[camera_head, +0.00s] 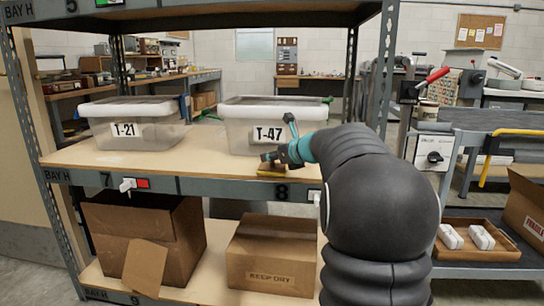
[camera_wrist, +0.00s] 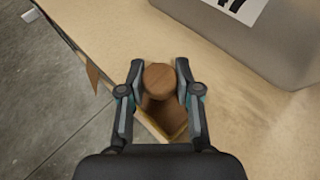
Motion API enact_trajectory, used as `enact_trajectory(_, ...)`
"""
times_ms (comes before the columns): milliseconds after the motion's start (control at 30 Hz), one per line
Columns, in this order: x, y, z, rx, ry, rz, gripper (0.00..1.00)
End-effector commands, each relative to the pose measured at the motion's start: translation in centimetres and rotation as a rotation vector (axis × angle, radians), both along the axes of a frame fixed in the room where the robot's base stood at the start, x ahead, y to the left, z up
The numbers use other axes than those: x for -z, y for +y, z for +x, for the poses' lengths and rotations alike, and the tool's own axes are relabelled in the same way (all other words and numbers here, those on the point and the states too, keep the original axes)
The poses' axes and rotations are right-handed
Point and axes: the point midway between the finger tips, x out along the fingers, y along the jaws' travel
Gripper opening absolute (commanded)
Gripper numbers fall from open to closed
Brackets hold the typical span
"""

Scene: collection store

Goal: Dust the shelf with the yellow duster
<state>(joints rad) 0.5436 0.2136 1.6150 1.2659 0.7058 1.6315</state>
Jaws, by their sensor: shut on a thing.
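The yellow duster (camera_head: 271,171) is at the front edge of the wooden shelf (camera_head: 150,160), in front of the T-47 tub. In the wrist view its round brown wooden knob (camera_wrist: 160,77) sits between my fingers, with the wooden block and a yellow edge (camera_wrist: 176,133) below. My gripper (camera_head: 283,157) is shut on the duster from above; it also shows in the wrist view (camera_wrist: 160,90). The duster is low over the shelf board (camera_wrist: 260,120); I cannot tell whether its underside touches. My arm hides the shelf's right end.
Lidded grey tubs T-21 (camera_head: 135,120) and T-47 (camera_head: 270,115) stand on the shelf. The T-47 tub (camera_wrist: 250,45) is close beyond my gripper. The board's front left is clear. Cardboard boxes (camera_head: 272,255) stand on the lower shelf. A post (camera_head: 385,65) rises at the right.

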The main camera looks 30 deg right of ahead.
Motion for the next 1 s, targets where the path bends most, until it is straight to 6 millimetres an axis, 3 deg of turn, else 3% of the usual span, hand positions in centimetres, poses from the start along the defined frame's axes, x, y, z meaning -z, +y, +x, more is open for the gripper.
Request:
enact_trajectory(167,0.1,-0.6,-0.3,0.0,0.0,0.0,0.0)
enact_trajectory(1000,0.0,-3.3,3.8,0.0,0.003,0.0,0.0)
